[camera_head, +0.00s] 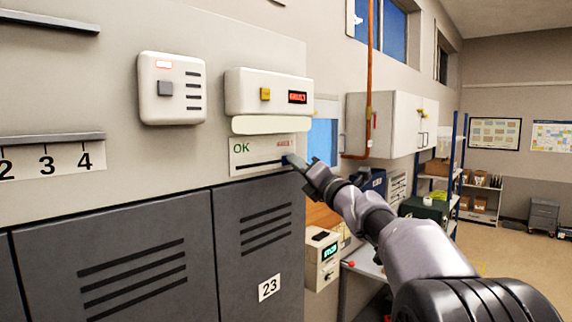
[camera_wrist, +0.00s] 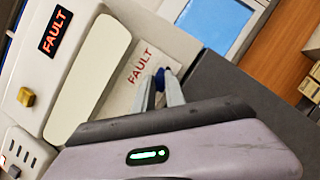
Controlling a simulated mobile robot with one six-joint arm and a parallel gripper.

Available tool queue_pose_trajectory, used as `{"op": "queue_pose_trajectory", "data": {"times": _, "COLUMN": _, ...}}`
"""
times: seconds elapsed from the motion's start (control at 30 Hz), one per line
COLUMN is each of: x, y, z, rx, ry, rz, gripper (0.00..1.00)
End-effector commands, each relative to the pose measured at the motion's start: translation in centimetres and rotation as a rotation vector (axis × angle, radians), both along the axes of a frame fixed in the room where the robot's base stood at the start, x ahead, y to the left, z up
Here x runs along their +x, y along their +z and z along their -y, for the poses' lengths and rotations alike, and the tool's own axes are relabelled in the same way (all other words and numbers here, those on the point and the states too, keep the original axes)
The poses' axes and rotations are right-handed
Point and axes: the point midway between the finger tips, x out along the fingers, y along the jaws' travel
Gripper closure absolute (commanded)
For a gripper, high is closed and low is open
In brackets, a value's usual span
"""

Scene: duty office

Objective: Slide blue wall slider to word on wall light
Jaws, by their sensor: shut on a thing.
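The blue wall slider (camera_head: 285,160) sits at the right end of a dark horizontal slot on a white label plate (camera_head: 243,171), below the red word FAULT. The green word OK (camera_head: 241,148) is at the plate's left end. My gripper (camera_head: 293,161) reaches in from the right and is shut on the slider. In the wrist view the blue knob (camera_wrist: 160,76) shows between my fingertips (camera_wrist: 160,88), under the red FAULT print (camera_wrist: 140,65). The wall light (camera_head: 297,97) is a small black display with lit red letters; it reads FAULT in the wrist view (camera_wrist: 55,32).
A white box with a yellow button (camera_head: 265,94) holds the display above the plate. Another white box (camera_head: 172,88) with a grey button is to its left. Grey lockers (camera_head: 120,264) stand directly below. A blue panel (camera_head: 322,141) is right of the plate.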

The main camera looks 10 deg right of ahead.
Motion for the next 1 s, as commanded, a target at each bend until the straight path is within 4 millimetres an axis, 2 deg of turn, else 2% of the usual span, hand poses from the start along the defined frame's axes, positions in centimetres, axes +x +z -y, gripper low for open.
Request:
{"op": "queue_pose_trajectory", "data": {"times": 0.1, "x": 0.4, "y": 0.1, "z": 0.7, "rx": 0.000, "ry": 0.000, "rz": 0.001, "gripper": 1.00}}
{"op": "queue_pose_trajectory", "data": {"times": 0.37, "x": 0.4, "y": 0.1, "z": 0.7, "rx": 0.001, "ry": -0.001, "rz": 0.002, "gripper": 1.00}}
{"op": "queue_pose_trajectory", "data": {"times": 0.4, "x": 0.4, "y": 0.1, "z": 0.7, "rx": 0.001, "ry": -0.001, "rz": 0.002, "gripper": 0.79}}
{"op": "queue_pose_trajectory", "data": {"times": 0.5, "x": 0.4, "y": 0.1, "z": 0.7, "rx": 0.000, "ry": -0.001, "rz": 0.001, "gripper": 0.62}}
{"op": "queue_pose_trajectory", "data": {"times": 0.83, "x": 0.2, "y": -0.1, "z": 0.8, "rx": 0.000, "ry": -0.001, "rz": 0.001, "gripper": 0.62}}
{"op": "queue_pose_trajectory", "data": {"times": 0.93, "x": -0.9, "y": -0.7, "z": 1.2, "rx": 0.000, "ry": -0.001, "rz": 0.001, "gripper": 0.62}}
{"op": "queue_pose_trajectory", "data": {"times": 1.0, "x": -2.5, "y": -1.4, "z": 1.8, "rx": 0.000, "ry": -0.002, "rz": 0.001, "gripper": 0.62}}
